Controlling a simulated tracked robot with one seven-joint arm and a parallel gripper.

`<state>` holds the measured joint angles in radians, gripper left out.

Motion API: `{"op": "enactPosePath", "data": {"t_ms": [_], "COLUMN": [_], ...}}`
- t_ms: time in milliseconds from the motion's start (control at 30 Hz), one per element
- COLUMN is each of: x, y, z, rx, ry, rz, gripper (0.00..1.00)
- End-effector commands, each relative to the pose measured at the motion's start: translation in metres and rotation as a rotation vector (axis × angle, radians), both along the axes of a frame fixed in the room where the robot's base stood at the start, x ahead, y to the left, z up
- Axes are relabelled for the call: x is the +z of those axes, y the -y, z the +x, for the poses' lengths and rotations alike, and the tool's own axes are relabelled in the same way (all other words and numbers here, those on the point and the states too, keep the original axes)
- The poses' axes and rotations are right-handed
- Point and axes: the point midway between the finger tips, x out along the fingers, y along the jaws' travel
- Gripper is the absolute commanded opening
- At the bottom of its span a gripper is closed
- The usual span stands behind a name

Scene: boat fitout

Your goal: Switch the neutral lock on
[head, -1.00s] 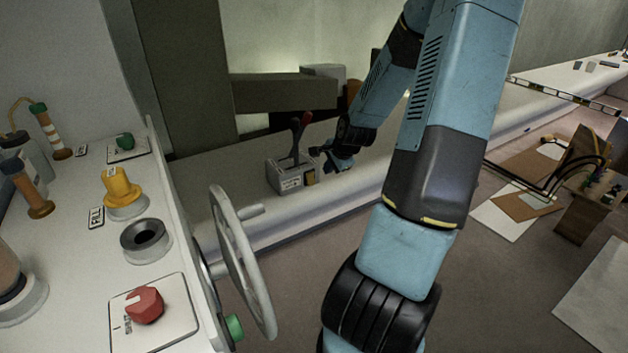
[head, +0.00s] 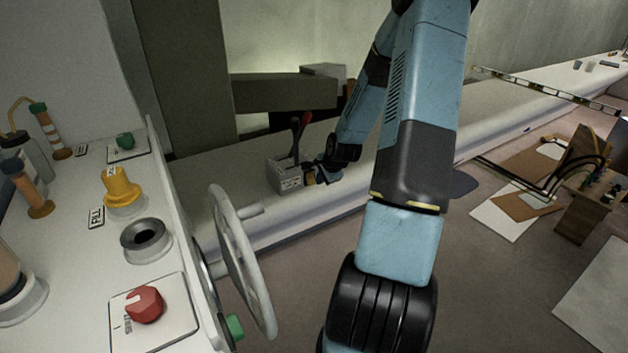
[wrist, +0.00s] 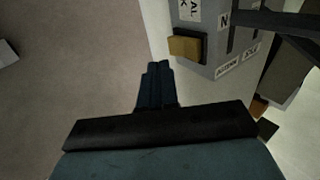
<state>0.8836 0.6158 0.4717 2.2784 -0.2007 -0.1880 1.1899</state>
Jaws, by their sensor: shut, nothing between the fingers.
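A grey control box (head: 284,174) with an upright lever (head: 297,135) stands on the white ledge. The lever has a dark shaft and a red grip. A yellow-orange rocker switch (wrist: 186,46) sits on the box's side in the wrist view, beside a label partly reading "AL" and "K". It looks tilted, but I cannot tell its setting. My gripper (wrist: 155,68) is shut and empty, its fingertips just left of and slightly below the switch in the wrist view. In the head view my gripper (head: 318,172) is close to the box's right side and partly covers the switch.
A steering wheel (head: 229,262) and a white console (head: 70,247) with a red knob (head: 145,305) are at the left.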

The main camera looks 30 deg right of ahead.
Motion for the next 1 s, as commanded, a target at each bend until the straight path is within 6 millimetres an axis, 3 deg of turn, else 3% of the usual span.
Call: {"op": "enactPosePath", "data": {"t_ms": [100,400,1000], "x": [-0.014,-0.027,-0.032], "y": [-0.001,-0.002,-0.002], "z": [0.011,0.038,0.043], "rx": [0.002,0.001,0.001], "ry": [-0.001,0.0,0.022], "rz": [0.0,0.0,0.002], "gripper": [0.0,0.0,0.0]}}
